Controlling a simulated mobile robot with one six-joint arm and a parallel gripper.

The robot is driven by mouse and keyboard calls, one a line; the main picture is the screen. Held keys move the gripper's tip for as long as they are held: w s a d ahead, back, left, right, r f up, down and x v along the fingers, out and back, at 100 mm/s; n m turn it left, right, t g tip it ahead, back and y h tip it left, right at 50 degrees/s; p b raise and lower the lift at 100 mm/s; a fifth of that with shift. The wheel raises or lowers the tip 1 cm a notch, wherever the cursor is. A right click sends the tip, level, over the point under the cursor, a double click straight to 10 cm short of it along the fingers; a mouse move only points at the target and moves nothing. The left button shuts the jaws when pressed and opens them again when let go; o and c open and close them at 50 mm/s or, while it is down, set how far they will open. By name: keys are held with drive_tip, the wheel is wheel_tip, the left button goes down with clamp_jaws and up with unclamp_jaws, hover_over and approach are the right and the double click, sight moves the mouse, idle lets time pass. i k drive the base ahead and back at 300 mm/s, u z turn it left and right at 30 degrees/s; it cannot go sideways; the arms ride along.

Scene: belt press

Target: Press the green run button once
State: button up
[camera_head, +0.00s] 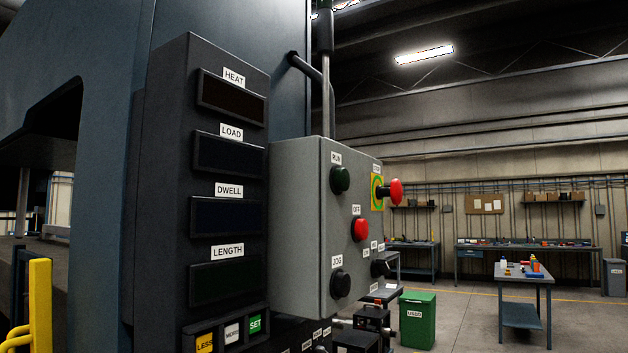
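The green run button (340,179) is a dark green round knob under a RUN label. It sits at the upper left of the front of a grey control box (293,220), which is fixed beside the press's dark display column. The button looks unlit, and nothing touches or covers it. My gripper is not in view.
On the same box are a red OFF button (360,229), a black JOG button (340,284) and a red mushroom stop (395,192) on yellow. The display column (170,180) has dark screens. A yellow rail (40,300) stands lower left.

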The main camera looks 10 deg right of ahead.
sight(341, 179)
drive_tip(key=z, duration=1.7)
drive_tip(key=k, duration=1.55)
drive_tip(key=u, duration=0.35)
drive_tip(key=i, duration=1)
drive_tip(key=u, duration=0.1)
